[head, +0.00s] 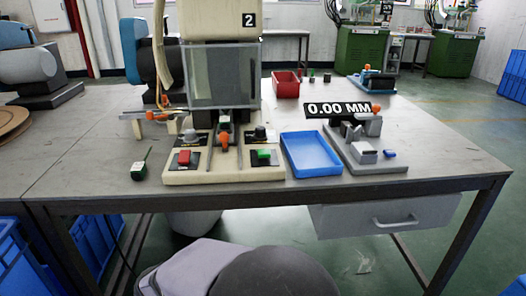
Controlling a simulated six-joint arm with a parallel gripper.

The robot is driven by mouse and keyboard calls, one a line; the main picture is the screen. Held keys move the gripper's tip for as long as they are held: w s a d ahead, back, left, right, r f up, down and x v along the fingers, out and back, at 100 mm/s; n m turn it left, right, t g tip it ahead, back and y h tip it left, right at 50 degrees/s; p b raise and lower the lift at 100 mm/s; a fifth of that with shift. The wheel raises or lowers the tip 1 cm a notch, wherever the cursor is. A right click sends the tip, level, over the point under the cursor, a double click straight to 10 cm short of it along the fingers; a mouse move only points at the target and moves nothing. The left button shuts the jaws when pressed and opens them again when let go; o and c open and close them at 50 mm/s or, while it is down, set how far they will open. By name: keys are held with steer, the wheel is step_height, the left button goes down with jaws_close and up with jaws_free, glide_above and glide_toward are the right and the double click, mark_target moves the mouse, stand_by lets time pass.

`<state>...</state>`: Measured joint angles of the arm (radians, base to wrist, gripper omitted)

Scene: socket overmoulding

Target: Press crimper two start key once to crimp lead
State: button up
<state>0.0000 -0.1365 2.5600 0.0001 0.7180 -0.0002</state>
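Crimper two (221,105) is the cream machine on the table, marked "2", with a clear guard (215,75) over its front. On its base are a green key (264,154) at the right and a red key (184,157) at the left; their labels are too small to read, so I cannot tell which is start. An orange piece (225,138) sits at the front centre below the crimping head; a lead's end there is too small to make out. Both keys look uncovered. My gripper is not in view.
A blue tray (311,172) and a grey gauge (365,155) under a "0.00 MM" display (337,109) stand right of the crimper. A red bin (286,84) is behind. A green-handled tool (140,167) lies at left. The table's front right is clear.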

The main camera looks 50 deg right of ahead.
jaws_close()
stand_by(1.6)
